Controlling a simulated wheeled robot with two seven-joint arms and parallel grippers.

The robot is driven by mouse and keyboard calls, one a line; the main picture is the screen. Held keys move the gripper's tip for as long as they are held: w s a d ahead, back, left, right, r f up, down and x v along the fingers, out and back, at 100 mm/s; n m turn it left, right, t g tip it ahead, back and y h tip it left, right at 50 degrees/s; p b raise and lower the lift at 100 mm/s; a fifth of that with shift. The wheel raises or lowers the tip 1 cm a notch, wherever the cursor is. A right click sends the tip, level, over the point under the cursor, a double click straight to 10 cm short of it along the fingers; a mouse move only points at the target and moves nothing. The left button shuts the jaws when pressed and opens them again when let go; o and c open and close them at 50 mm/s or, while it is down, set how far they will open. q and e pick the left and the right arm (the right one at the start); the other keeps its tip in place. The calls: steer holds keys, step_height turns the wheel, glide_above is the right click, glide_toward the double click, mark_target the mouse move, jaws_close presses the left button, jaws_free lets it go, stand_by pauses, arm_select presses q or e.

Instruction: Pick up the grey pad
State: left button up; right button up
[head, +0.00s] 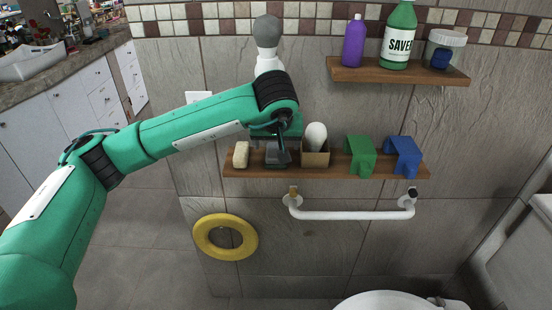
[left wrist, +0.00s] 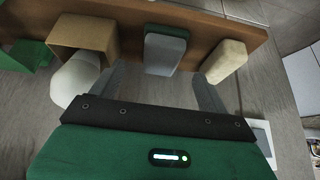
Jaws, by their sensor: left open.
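The grey pad (left wrist: 165,52), a small block with a grey face and a green side, is on the lower wooden shelf (head: 225,172). In the left wrist view it stands between a tan box and a cream block. My left gripper (head: 279,156) is at this shelf in the head view and largely covers the pad there. In the left wrist view the left gripper (left wrist: 160,84) is open, with its fingers apart and the pad ahead between them. I see no grip on the pad. My right gripper is not in view.
A cream block (head: 241,155) and a tan box (head: 316,158) with a white rounded object (head: 316,136) flank the pad. Green (head: 361,157) and blue (head: 404,156) pieces sit farther right. An upper shelf (head: 400,75) holds bottles. A white rail (head: 350,214) is below.

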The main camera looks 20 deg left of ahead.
arm_select(q)
steer(key=b+x, duration=0.1)
steer(key=x, duration=0.3)
steer(key=shift+w+a+f, duration=0.1)
steer(key=shift+a+f, duration=0.05)
steer(key=shift+f, duration=0.05)
steer(key=shift+w+f, duration=0.15)
steer(key=shift+f, duration=0.1)
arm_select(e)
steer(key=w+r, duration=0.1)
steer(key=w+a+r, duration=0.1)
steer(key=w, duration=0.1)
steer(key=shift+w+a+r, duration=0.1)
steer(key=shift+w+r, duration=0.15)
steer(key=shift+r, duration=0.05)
arm_select(q)
steer(key=shift+c, duration=0.5)
steer(key=c, duration=1)
steer(key=shift+r, duration=0.1)
